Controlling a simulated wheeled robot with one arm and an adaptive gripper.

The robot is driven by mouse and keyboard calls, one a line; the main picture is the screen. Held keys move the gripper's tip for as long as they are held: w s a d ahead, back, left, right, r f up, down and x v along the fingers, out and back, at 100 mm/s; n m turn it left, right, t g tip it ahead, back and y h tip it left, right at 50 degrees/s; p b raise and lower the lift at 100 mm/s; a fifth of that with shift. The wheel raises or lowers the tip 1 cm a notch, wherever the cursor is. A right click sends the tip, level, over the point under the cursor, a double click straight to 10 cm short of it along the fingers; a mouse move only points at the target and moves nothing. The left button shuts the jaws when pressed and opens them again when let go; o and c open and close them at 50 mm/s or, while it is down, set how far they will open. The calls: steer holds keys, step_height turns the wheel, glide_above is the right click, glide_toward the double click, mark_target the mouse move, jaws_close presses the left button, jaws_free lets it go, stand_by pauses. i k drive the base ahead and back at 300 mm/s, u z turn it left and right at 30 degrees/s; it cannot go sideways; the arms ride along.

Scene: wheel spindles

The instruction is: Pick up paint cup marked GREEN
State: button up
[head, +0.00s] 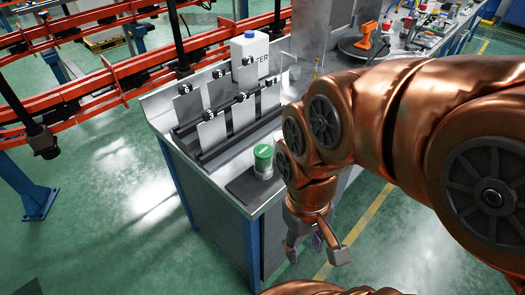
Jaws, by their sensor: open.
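The paint cup (263,161) stands upright near the front corner of the metal workbench. It has a green top with a pale mark too small to read, and a pale lower body. It sits on a dark flat pad (243,189). My gripper (312,257) hangs below my copper-coloured arm, to the right of and lower in the picture than the cup, beyond the bench edge. Its fingers are spread apart with nothing seen between them. The gripper does not touch the cup. Part of my arm's wrist passes close to the cup's right side in the picture.
Behind the cup, a rack holds several grey plates (212,132) with black clips. A white container with a blue cap (249,58) stands behind it. An orange tool (367,36) and clutter lie farther along the bench. Red rails (110,78) run at left. Green floor is open.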

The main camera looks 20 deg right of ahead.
mark_target(264, 153)
steer(key=i, duration=0.35)
steer(key=z, duration=2.4)
steer(key=k, duration=1.7)
steer(key=u, duration=1.55)
steer(key=i, duration=0.5)
